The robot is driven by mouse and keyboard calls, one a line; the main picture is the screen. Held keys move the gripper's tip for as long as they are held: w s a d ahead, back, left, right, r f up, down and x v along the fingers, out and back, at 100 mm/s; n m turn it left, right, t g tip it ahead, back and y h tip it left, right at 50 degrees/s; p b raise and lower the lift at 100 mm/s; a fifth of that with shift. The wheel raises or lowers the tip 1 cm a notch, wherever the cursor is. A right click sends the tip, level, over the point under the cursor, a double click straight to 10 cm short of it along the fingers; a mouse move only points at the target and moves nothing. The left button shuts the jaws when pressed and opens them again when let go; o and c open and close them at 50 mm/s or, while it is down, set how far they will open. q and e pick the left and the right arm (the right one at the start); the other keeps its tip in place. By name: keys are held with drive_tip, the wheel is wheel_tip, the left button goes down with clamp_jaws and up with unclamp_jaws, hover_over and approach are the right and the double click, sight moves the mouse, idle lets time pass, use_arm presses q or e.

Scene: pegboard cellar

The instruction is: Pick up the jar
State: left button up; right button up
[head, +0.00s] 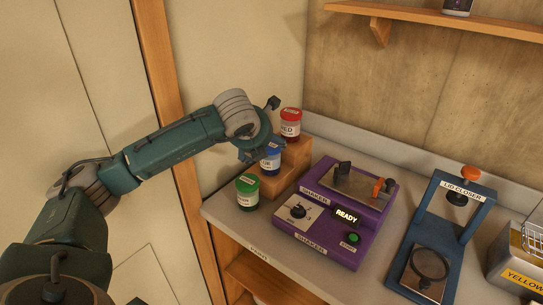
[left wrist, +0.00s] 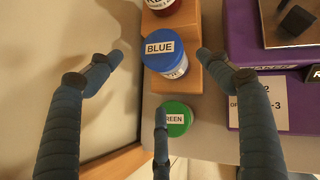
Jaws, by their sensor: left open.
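Three jars with coloured lids stand at the left end of the bench. The red-lidded jar (head: 290,125) and the blue-lidded jar (head: 271,160) are on a wooden step block (head: 296,170). The green-lidded jar (head: 247,192) stands at the block's front end. My left gripper (head: 262,147) is open and empty, right by the blue jar and partly covering it. In the left wrist view the blue lid (left wrist: 158,48) lies between the spread fingers (left wrist: 157,62), with no clear contact. A third finger points toward the green lid (left wrist: 174,120). My right gripper is not in view.
A purple shaker (head: 335,225) with a lit READY display stands right of the jars. A blue lid closer (head: 447,235) and a grey container labelled yellow (head: 520,275) are further right. A wooden shelf (head: 440,18) hangs on the back wall. The wooden post is left of the bench.

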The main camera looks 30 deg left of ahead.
sight(269, 148)
use_arm(q)
drive_tip(key=x, duration=0.3)
drive_tip(key=shift+d+f+p, duration=0.1)
drive_tip(key=shift+p, duration=0.25)
drive_tip(key=p+x, duration=0.1)
drive_tip(key=x, duration=0.1)
drive_tip(key=p+x, duration=0.2)
drive_tip(key=shift+w+d, duration=0.25)
drive_tip(key=shift+w, duration=0.05)
drive_tip(key=shift+w+a+f, duration=0.15)
drive_tip(key=shift+w+f, duration=0.25)
drive_tip(key=shift+f, duration=0.05)
drive_tip(key=shift+r, duration=0.1)
drive_tip(key=c, duration=1.6)
drive_tip(key=shift+c, duration=1.4)
drive_tip(key=shift+r, duration=0.1)
